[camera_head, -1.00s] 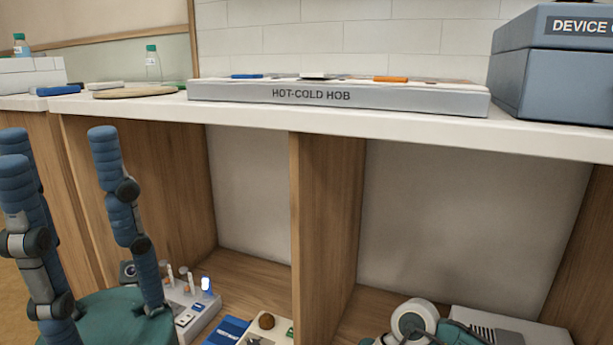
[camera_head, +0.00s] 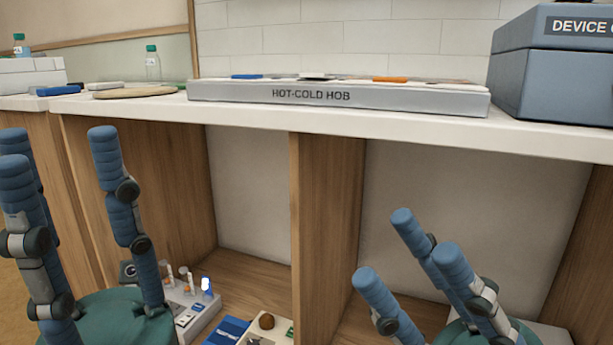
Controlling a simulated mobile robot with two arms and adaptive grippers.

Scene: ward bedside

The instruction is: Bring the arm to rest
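My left gripper (camera_head: 58,150) stands at the left edge, in front of the cabinet. Its blue segmented fingers point up and are spread apart, with nothing between them. Its dark green palm is at the bottom of the view. My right gripper (camera_head: 405,248) is at the lower right, in front of the right cabinet bay. Its blue fingers point up and to the left, spread and empty. Its palm is partly cut off by the bottom edge. Both grippers are below the countertop.
A wooden divider (camera_head: 325,220) separates the open bays. A small device with vials (camera_head: 198,312) and a blue item (camera_head: 228,331) lie low between the grippers.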

